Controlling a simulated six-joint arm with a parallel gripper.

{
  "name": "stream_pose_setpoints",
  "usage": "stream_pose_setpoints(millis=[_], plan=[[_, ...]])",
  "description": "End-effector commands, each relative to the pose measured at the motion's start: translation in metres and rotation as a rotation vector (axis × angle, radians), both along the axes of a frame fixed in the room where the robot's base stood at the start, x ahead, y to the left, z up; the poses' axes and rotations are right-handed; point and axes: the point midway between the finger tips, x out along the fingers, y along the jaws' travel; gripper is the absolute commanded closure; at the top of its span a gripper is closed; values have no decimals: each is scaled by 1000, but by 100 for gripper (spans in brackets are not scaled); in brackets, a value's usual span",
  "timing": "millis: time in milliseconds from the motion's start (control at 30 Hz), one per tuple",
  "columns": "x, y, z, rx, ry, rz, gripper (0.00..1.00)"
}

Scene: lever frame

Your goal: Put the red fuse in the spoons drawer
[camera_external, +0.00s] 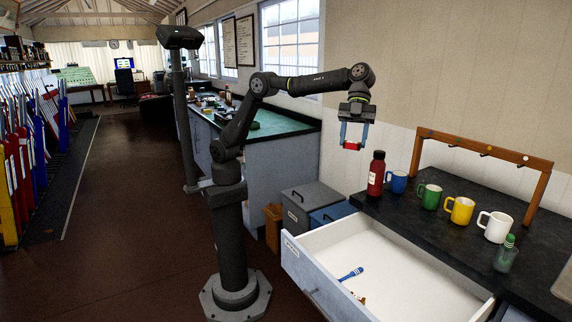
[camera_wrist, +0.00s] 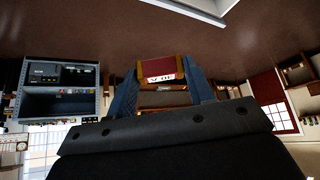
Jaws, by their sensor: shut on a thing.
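The red fuse (camera_external: 352,146) is held between the blue fingers of my gripper (camera_external: 353,140), high in the air to the left of the red bottle. In the wrist view the fuse (camera_wrist: 162,68) shows as a dark red block with a white label, between the two blue fingers of my gripper (camera_wrist: 164,85). An open white drawer (camera_external: 420,268) stands out from the counter below and to the right of my gripper. A label is on its front but is too small to read. A blue item (camera_external: 350,274) and a small brownish item (camera_external: 358,298) lie in it.
On the dark counter (camera_external: 432,232) stand a red bottle (camera_external: 376,174), a blue mug (camera_external: 398,182), a green mug (camera_external: 429,196), a yellow mug (camera_external: 459,210), a white mug (camera_external: 495,226) and a green-capped bottle (camera_external: 506,254). A wooden rack (camera_external: 480,148) stands behind them. Most of the drawer floor is bare.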

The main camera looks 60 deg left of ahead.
Motion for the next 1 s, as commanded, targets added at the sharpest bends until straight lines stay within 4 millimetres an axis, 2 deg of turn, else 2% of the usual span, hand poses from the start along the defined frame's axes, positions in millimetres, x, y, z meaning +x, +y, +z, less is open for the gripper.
stream_pose_setpoints(millis=[33, 100, 267, 467, 567, 667, 767, 1000], plan=[[-14, -2, 0, 0, 0, -26, 74], [-29, -4, 1, -1, 1, -58, 74], [-60, -7, 1, -2, 0, -120, 74], [-55, -6, -31, 2, 2, -111, 74], [-55, -6, -56, 4, 2, -111, 74], [-55, -5, -89, 6, 4, -111, 74], [-55, -5, -137, 8, 4, -109, 74], [-55, -5, -265, 8, 3, -109, 74]])
